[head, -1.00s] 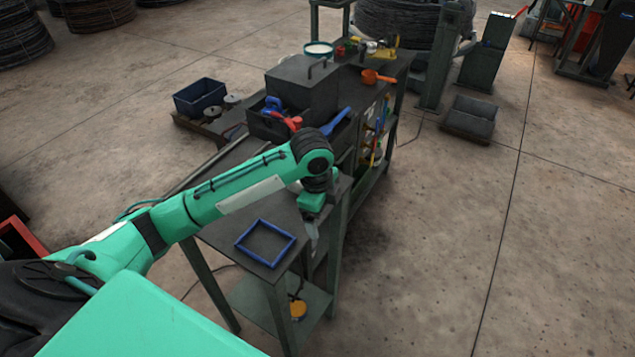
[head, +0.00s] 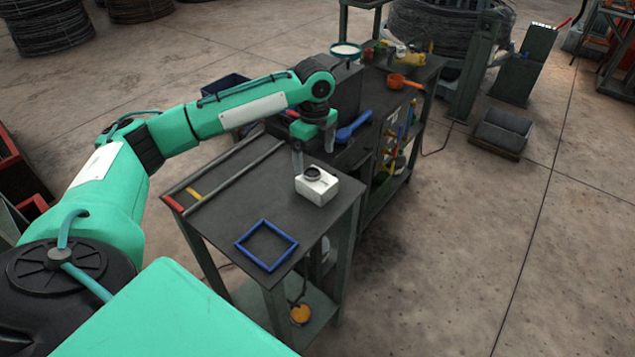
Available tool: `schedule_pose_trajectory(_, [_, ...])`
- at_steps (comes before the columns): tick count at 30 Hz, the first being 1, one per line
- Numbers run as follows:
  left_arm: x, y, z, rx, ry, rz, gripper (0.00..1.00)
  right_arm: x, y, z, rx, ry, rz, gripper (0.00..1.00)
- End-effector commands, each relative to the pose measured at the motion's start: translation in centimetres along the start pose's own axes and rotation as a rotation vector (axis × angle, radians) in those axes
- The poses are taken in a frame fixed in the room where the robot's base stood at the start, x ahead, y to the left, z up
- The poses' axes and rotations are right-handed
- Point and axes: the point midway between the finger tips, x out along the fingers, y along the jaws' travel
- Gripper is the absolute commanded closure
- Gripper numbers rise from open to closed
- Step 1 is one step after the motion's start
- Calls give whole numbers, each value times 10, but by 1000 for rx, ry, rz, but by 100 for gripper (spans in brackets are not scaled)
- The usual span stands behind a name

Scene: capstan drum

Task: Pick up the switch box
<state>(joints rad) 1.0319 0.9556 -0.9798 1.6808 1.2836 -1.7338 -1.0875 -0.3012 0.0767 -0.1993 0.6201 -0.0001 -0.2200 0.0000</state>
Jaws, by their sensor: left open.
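The switch box, a small white box with a dark round knob on top (head: 318,190), sits upright on the dark bench top (head: 225,212), near its right edge. My left gripper (head: 314,158) is open and empty, with its fingers pointing down. In the head view it appears just above and behind the box, apart from its body; I cannot tell the exact height gap. A blue square frame (head: 267,245) lies flat on the bench in front of the box. My right gripper is not in view.
Behind the gripper are a dark toolbox (head: 347,92), a blue tool (head: 354,127) and an orange cup (head: 404,82).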

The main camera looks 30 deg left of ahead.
Motion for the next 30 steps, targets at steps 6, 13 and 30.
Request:
schedule_pose_trajectory(6, [26, 0, 0, 0, -1, 1, 9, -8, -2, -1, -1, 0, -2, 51])
schedule_pose_trajectory(13, [42, 4, -7, 1, 0, 3, 9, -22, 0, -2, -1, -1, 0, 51])
schedule_pose_trajectory(30, [81, 4, -11, 0, -1, -1, 17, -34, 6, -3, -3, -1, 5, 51])
